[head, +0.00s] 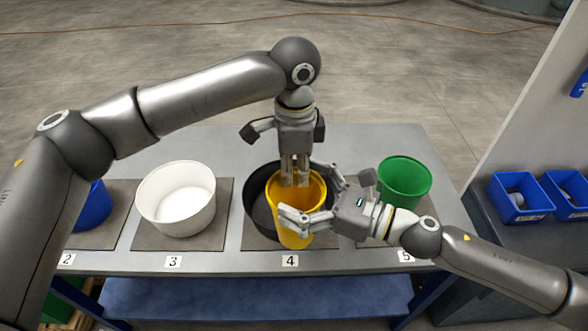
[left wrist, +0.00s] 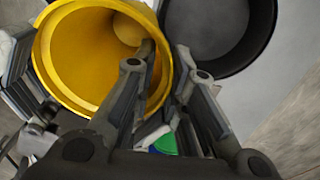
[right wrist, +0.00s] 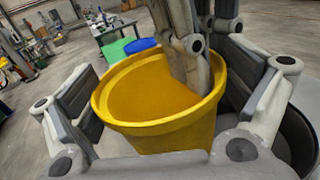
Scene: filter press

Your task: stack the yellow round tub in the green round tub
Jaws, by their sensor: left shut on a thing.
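The yellow round tub (head: 298,232) is upright in front of and partly over the black tub at place 4. My left gripper (head: 295,182) reaches down from above and is shut on its rim, with one finger inside the yellow tub (left wrist: 75,50). My right gripper (head: 318,193) comes from the right with its fingers spread on either side of the yellow tub (right wrist: 165,105). Whether those fingers touch its wall is unclear. The green round tub (head: 404,180) stands upright and empty at place 5, right of and behind my right gripper.
The black tub (head: 259,208) stands at place 4, partly hidden by the yellow tub. A white tub (head: 176,198) is at place 3, and a blue tub (head: 92,204) is partly hidden behind my left arm. Blue bins (head: 520,198) sit on the right-hand shelf.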

